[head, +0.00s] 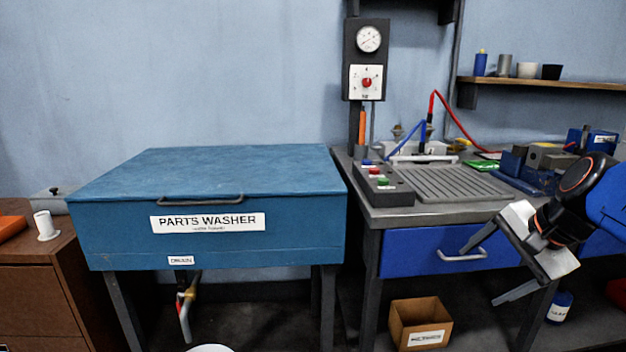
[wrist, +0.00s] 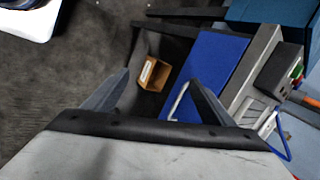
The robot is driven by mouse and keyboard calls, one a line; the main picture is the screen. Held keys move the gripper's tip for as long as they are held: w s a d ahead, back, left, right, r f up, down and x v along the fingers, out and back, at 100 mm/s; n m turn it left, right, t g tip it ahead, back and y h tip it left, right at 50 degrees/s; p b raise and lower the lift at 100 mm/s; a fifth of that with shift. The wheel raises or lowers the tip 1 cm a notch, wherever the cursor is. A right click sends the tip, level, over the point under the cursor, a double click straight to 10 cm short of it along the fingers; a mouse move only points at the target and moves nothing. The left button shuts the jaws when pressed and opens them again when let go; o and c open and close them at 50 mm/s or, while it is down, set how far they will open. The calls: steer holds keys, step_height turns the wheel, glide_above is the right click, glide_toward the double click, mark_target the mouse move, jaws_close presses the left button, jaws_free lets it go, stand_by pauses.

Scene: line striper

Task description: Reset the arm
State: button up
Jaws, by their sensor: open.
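My gripper (head: 487,267) is at the right of the head view, in front of the blue drawer of the workbench. Its two grey fingers are spread apart with nothing between them. In the wrist view the fingers (wrist: 158,90) also stand apart and empty, with the floor and a cardboard box beyond them. My arm comes in from the right edge of the head view, and its upper part is cut off by the frame.
A blue parts washer (head: 210,225) stands left of the workbench (head: 400,213). The bench's blue drawer (head: 420,255) is behind my gripper. A cardboard box (head: 420,322) sits below. A brown cabinet (head: 35,285) stands at far left. A shelf (head: 545,83) hangs at upper right.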

steer(key=s+a+f+n+g+h, duration=0.1)
steer(key=s+a+f+n, duration=0.4)
steer(key=s+f+n, duration=0.5)
steer(key=s+n+h, duration=0.1)
steer(key=n, duration=0.2)
steer(key=shift+s+a+f+n, duration=0.2)
steer(key=shift+s+f+n, duration=0.1)
steer(key=shift+f, duration=0.05)
